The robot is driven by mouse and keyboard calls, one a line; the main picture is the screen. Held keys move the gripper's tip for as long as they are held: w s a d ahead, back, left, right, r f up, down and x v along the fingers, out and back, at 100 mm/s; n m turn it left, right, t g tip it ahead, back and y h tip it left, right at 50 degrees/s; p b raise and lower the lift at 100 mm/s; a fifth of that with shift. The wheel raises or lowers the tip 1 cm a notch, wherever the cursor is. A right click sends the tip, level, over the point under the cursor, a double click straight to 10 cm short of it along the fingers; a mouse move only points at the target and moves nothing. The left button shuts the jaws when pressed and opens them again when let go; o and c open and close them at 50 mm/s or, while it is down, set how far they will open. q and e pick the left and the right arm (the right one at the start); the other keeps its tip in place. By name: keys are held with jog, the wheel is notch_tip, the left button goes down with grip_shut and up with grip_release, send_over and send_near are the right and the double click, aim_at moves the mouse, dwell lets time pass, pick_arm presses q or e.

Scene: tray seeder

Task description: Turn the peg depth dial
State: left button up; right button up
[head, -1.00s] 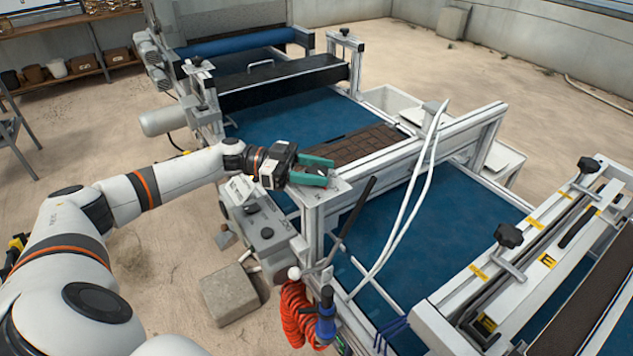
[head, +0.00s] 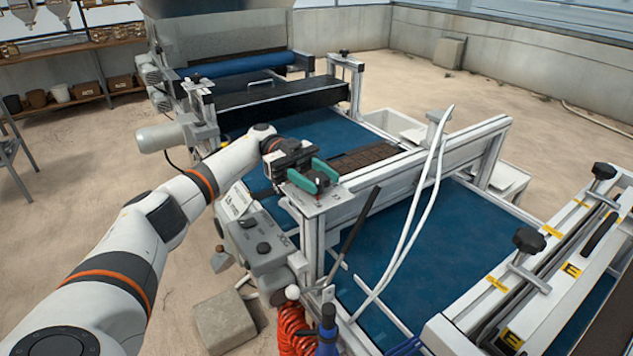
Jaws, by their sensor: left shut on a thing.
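The peg depth dial (head: 319,183) is a small dark knob with a reddish part. It sits on the marked metal plate (head: 318,200) at the near end of the cross beam. My left gripper (head: 315,178), with teal fingers, comes in from the left and is shut on the dial, with one finger on each side. The fingers and gripper body hide most of the dial, so its setting cannot be read. My right gripper is not in view.
The blue conveyor belt (head: 420,235) runs past the beam, and a dark seed tray (head: 366,158) lies behind it. A black lever (head: 360,220) and white hoses (head: 432,195) stand close to the right. A grey control box (head: 262,248) sits below the plate.

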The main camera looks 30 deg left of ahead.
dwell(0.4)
pick_arm(q)
jog(key=o, duration=0.9)
jog(key=shift+d, duration=0.1)
jog(key=shift+o, duration=0.2)
jog(key=shift+r, duration=0.1)
